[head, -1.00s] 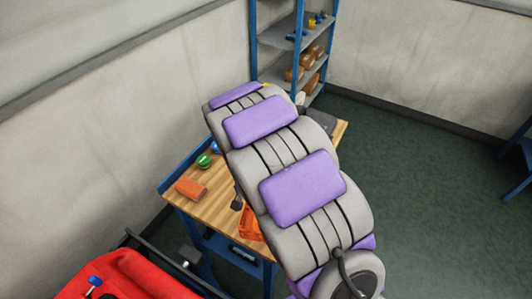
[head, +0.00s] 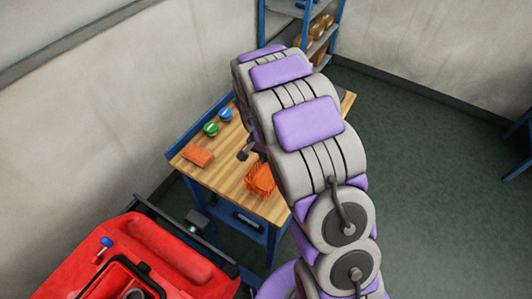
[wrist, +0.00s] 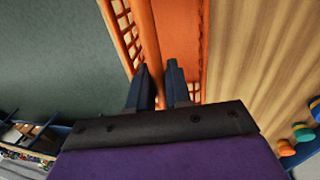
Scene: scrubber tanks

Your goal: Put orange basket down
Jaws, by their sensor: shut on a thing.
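The orange basket (head: 261,180) is at the front edge of the wooden workbench (head: 213,178) in the head view, partly hidden by my arm. I cannot tell whether it rests on the top or hangs just above it. In the wrist view the basket (wrist: 180,30) fills the top middle, with its slotted side to the left. My gripper (wrist: 158,67) is shut on the basket's wall, with its dark fingers at the rim. The gripper itself is mostly hidden behind my arm in the head view.
A red machine (head: 150,255) stands at the lower left. A blue shelf (head: 333,40) stands behind. Bare wood lies left of the basket.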

